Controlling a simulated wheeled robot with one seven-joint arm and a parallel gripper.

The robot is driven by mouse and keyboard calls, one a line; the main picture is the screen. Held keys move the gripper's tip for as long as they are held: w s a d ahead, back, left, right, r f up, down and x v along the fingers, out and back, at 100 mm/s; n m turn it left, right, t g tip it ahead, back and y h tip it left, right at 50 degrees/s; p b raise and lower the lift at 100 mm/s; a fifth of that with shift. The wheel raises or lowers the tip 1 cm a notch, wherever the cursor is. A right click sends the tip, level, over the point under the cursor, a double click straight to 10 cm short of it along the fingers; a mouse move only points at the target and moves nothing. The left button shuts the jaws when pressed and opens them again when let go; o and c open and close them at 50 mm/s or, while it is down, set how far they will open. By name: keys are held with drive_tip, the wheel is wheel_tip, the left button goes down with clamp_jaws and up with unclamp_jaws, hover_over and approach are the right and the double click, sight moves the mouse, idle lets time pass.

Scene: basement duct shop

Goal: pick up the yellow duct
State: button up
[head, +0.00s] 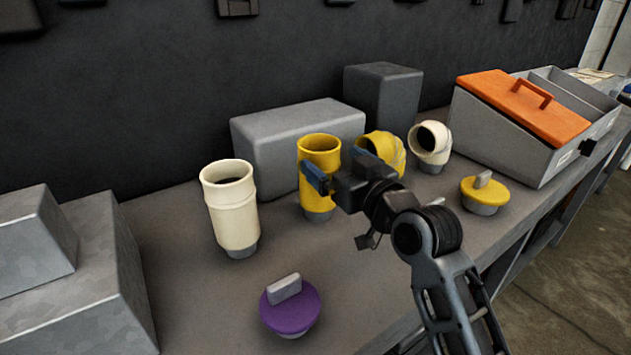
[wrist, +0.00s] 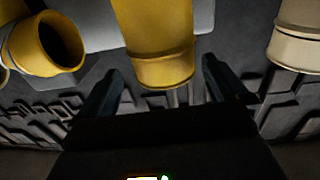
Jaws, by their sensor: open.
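The yellow duct (head: 320,146) is a straight upright pipe with a grey lower end, standing on the bench. My gripper (head: 337,167) is at its right side, and one blue finger crosses in front of the duct in the head view. In the wrist view, which looks inverted, the yellow duct (wrist: 158,45) shows between the two fingers of my gripper (wrist: 163,88). The fingers are open, with a gap on each side of the duct. I cannot tell how deep it sits between them. My gripper hides part of the duct's right side in the head view.
A yellow elbow (head: 384,146) stands close behind my gripper. A cream duct (head: 232,210) is to the left and a cream elbow (head: 431,140) to the right. Purple (head: 290,312) and yellow (head: 484,190) caps lie nearer the front. Grey blocks (head: 295,140) stand behind.

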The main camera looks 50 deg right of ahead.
sight(309, 144)
drive_tip(key=shift+p+x, duration=0.6)
drive_tip(key=shift+x, duration=2.15)
drive_tip(key=shift+a, duration=0.2)
drive_tip(key=shift+c, duration=0.5)
drive_tip(key=c, duration=1.2)
